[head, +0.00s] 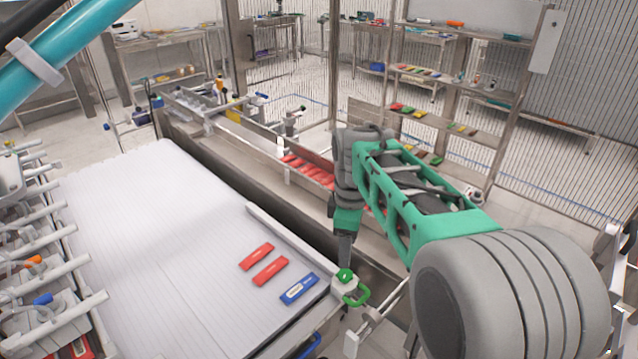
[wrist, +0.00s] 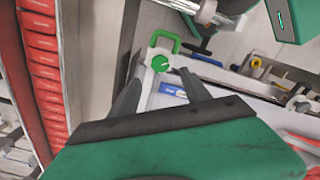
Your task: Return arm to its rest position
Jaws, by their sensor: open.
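My gripper (head: 346,256) points down at the right edge of the white table in the head view, above or close beside a small fixture with a green knob (head: 346,275). In the wrist view my gripper (wrist: 163,88) shows two dark fingers spread apart, with nothing held between them. The green knob (wrist: 160,63) shows beyond the fingertips. I cannot tell whether the fingers touch the fixture. My green and grey arm (head: 420,205) reaches in from the lower right and is bent at the wrist.
Two red packs (head: 257,256) and a blue pack (head: 299,288) lie on the white table (head: 150,215). A row of red packs (head: 305,170) lies in the metal trough behind. A shelf rack (head: 455,85) stands at the back right. A teal tube (head: 70,45) crosses the upper left.

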